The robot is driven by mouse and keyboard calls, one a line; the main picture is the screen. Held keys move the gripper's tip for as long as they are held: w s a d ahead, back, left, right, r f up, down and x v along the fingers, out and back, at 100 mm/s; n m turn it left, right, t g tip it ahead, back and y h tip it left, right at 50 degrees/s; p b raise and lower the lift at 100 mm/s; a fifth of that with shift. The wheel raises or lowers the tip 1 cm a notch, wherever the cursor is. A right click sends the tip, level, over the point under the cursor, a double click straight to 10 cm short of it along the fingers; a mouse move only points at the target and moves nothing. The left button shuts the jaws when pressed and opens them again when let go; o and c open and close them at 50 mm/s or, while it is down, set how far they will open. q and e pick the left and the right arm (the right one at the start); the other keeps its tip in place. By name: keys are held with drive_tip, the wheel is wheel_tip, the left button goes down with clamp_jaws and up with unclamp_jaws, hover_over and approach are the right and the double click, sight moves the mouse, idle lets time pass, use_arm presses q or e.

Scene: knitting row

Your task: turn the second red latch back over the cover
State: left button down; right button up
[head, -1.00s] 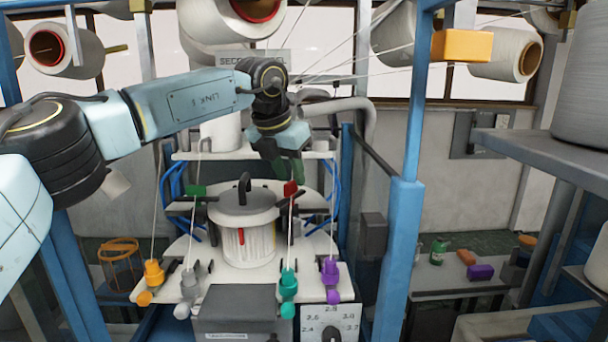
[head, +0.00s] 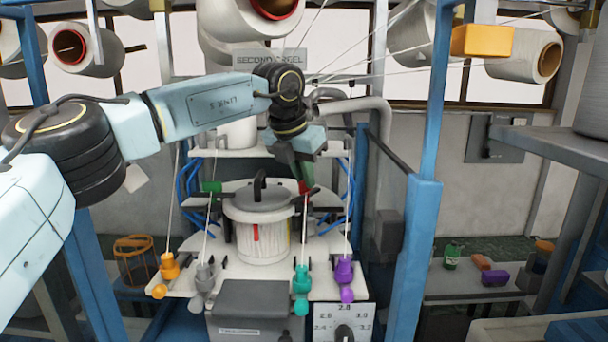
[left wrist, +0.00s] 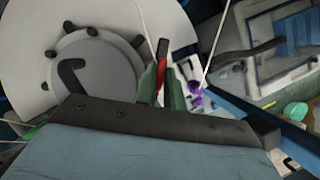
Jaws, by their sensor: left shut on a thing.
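The grey round cover (head: 247,198) with a black hooked handle sits on a white ribbed canister (head: 263,243). In the left wrist view the cover (left wrist: 110,72) fills the left side. My left gripper (head: 303,181) reaches down at the cover's right side. It is shut on the red latch (head: 304,187), which shows as an upright red piece (left wrist: 161,72) between the green fingers in the left wrist view. The fingers partly hide the latch in the head view. A green piece (head: 211,187) stands left of the cover. My right gripper is not in view.
White yarns run close to the gripper on both sides. Orange (head: 169,267), grey (head: 203,277), teal (head: 301,280) and purple (head: 344,271) pegs line the front of the white plate. A blue post (head: 416,220) stands to the right.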

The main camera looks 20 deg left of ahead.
use_arm(q)
drive_tip(key=shift+m+h+p, duration=0.4)
drive_tip(key=shift+m+p, duration=0.5)
drive_tip(key=shift+m, duration=0.3)
drive_tip(key=shift+w+a+m+g+h, duration=0.1)
drive_tip(key=shift+m+g+h, duration=0.3)
drive_tip(key=shift+m, duration=0.5)
drive_tip(key=m+g, duration=0.1)
drive_tip(key=m, duration=0.2)
drive_tip(key=m+g+h, duration=0.1)
drive_tip(key=m, duration=0.2)
drive_tip(key=shift+w+f, duration=0.1)
drive_tip(key=shift+m+g, duration=0.3)
drive_tip(key=shift+m, duration=0.1)
drive_tip(key=c, duration=1.5)
unclamp_jaws()
